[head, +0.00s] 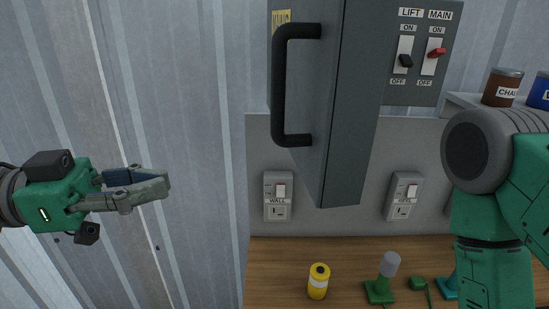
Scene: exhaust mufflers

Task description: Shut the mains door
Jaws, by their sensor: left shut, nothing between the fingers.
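The mains door (345,100) is a grey metal door with a black bar handle (282,90). It stands open, swung out towards me. Behind it to the right is the mains panel (425,85) with a LIFT switch (405,60) with a black lever and a MAIN switch (433,58) with a red lever. My left gripper (166,186) is shut and empty, left of the door and below its handle, apart from it. My right arm shows at the right edge, but its gripper is out of view.
A wooden bench (270,255) holds a yellow can (318,282) and a green stand with a grey top (386,275). Wall sockets (278,196) sit below the door. A shelf (460,102) at right holds a brown tin (502,88). Free room lies left of the door.

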